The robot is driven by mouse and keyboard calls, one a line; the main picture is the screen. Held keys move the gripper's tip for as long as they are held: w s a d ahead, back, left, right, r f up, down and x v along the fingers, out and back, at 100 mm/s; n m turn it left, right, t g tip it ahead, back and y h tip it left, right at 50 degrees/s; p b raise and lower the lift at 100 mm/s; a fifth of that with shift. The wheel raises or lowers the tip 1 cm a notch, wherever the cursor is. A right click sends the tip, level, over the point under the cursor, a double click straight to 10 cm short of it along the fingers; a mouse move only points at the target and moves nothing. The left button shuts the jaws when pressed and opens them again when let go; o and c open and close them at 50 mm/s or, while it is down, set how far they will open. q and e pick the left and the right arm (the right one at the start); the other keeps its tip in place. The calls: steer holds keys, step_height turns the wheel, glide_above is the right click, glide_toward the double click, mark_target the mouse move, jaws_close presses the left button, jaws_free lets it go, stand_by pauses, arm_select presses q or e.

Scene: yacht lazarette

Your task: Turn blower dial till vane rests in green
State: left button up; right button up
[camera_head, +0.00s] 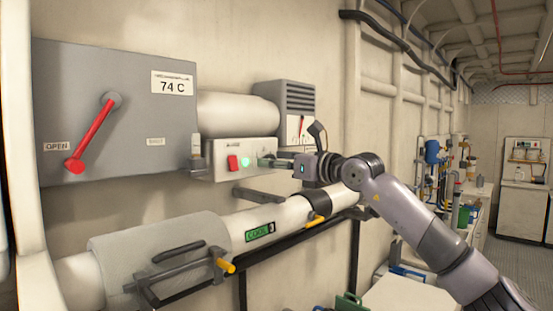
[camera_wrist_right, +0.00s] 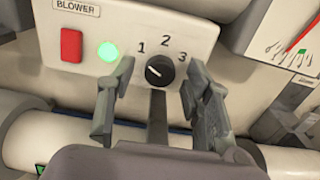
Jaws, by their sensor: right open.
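The blower box (camera_head: 222,172) is on the wall with a red switch and a lit green lamp. In the right wrist view, its black dial (camera_wrist_right: 160,70) has marks 1, 2 and 3, and its white pointer is turned up-left, toward 1. My right gripper (camera_wrist_right: 158,82) is open, its fingers on either side of the dial; whether they touch it is unclear. In the head view, the right gripper (camera_head: 268,161) hides the dial. A grey vented unit (camera_head: 285,97) above has a white gauge (camera_head: 300,130) with a red vane; its zone is too small to read. My left gripper is out of view.
A grey panel (camera_head: 130,75) with a red lever and a 74 C display is at left. A white pipe (camera_head: 285,220) with yellow handles runs below the box, near a grey bar (camera_head: 258,194). A cluttered bench (camera_head: 480,200) stands at right.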

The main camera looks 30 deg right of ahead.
steer(key=shift+s, duration=0.1)
steer(key=shift+c, duration=0.8)
jaws_close()
steer(key=shift+r+m+b, duration=0.1)
steer(key=shift+m+b, duration=2.9)
steer(key=shift+m, duration=2.9)
